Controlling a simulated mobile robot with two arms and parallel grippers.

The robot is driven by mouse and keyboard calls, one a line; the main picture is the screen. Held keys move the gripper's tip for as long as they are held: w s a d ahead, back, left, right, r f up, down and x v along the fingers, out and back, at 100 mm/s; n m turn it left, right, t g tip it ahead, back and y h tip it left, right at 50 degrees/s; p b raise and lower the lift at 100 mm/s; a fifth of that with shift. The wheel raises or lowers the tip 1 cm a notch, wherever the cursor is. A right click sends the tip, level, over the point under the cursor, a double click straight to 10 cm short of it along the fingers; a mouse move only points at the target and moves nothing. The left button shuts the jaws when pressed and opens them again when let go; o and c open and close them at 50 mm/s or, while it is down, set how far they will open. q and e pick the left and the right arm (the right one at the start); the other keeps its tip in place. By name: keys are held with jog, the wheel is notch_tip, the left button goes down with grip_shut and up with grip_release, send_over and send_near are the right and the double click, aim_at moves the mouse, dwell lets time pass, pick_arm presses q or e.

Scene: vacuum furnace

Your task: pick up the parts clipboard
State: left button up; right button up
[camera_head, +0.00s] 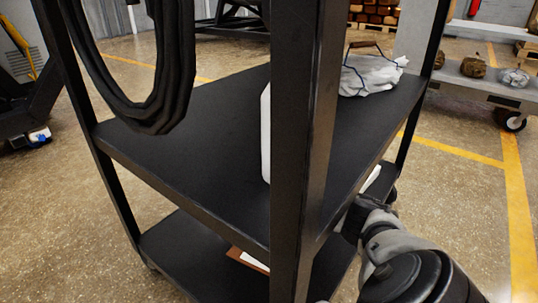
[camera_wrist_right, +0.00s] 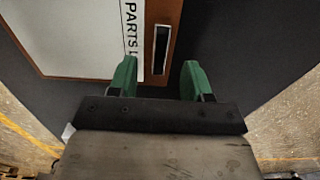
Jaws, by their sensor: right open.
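The parts clipboard (camera_wrist_right: 95,30) lies on a dark surface in the right wrist view. It is a brown board with a white sheet lettered "PARTS" and a dark clip or slot at its right side. My right gripper (camera_wrist_right: 160,82) is open with two green fingers, at the clipboard's near right edge, with nothing between them. I cannot tell whether they touch the board. In the head view a brown and white edge (camera_head: 247,260), probably the clipboard, shows on the lower shelf, mostly hidden by the cart. My right arm reaches in from the lower right; its fingertips are hidden there.
A black cart has an upper shelf (camera_head: 210,135), a lower shelf (camera_head: 185,250) and a thick corner post (camera_head: 300,150). Black cable (camera_head: 175,75) hangs at the left. A white bag (camera_head: 372,75) sits on the upper shelf. A grey trolley (camera_head: 470,85) stands at right.

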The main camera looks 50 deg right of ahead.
notch_tip(320, 180, down, 4)
jog(key=shift+f+b, duration=0.25)
jog(key=shift+b, duration=0.9)
jog(key=shift+r, duration=0.1)
grip_shut()
jog(key=shift+r, duration=0.1)
